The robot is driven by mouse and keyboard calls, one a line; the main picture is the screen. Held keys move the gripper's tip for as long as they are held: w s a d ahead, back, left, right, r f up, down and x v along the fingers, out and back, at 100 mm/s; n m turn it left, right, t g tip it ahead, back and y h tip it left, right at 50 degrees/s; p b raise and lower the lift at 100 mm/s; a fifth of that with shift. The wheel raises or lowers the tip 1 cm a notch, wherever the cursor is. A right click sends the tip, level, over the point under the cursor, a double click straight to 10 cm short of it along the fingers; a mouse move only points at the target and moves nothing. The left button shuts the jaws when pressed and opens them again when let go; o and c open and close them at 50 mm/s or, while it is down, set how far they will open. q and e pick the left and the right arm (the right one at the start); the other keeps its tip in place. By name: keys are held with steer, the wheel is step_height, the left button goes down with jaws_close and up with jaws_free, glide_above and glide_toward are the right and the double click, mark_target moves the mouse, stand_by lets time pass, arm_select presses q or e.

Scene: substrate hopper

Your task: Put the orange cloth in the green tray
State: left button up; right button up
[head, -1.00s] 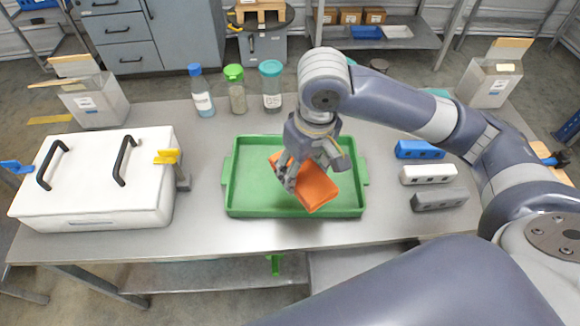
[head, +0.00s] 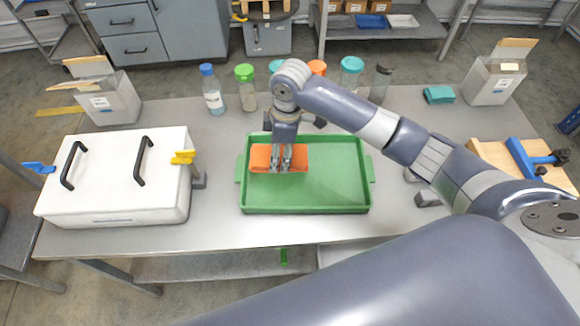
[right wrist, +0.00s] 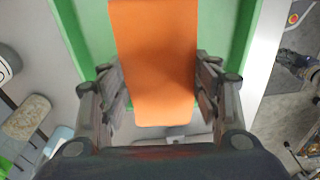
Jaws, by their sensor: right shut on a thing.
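The orange cloth (head: 262,158) is a folded rectangular block at the upper left part of the green tray (head: 320,207). My right gripper (head: 282,168) points down over the cloth and is shut on it. In the right wrist view the cloth (right wrist: 155,60) stands between the two fingers of my right gripper (right wrist: 160,85), with the green tray (right wrist: 240,35) behind it. The cloth is over the tray's inside; I cannot tell whether it touches the tray floor. My left gripper is not in view.
A white box with black handles (head: 110,165) stands left of the tray. Several bottles, including a blue-capped one (head: 213,92), line the back. A folded teal cloth (head: 438,94) lies at the back right. A wooden board with a blue clamp (head: 525,155) is at the right. The tray's right half is empty.

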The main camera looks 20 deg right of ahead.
mark_target(279, 175)
steer(key=shift+f+p, duration=0.35)
steer(key=shift+f, duration=3)
steer(key=shift+f, duration=0.15)
steer(key=o, duration=1.1)
steer(key=shift+c, duration=0.2)
steer(key=r, duration=0.4)
steer(key=d+r, duration=0.1)
steer(key=r, duration=0.3)
steer(key=r+b, duration=0.1)
steer(key=r, duration=0.3)
steer(key=shift+s+d+r, duration=0.15)
steer(key=shift+s+d, duration=0.05)
steer(key=shift+s, duration=0.05)
steer(key=shift+a, duration=0.1)
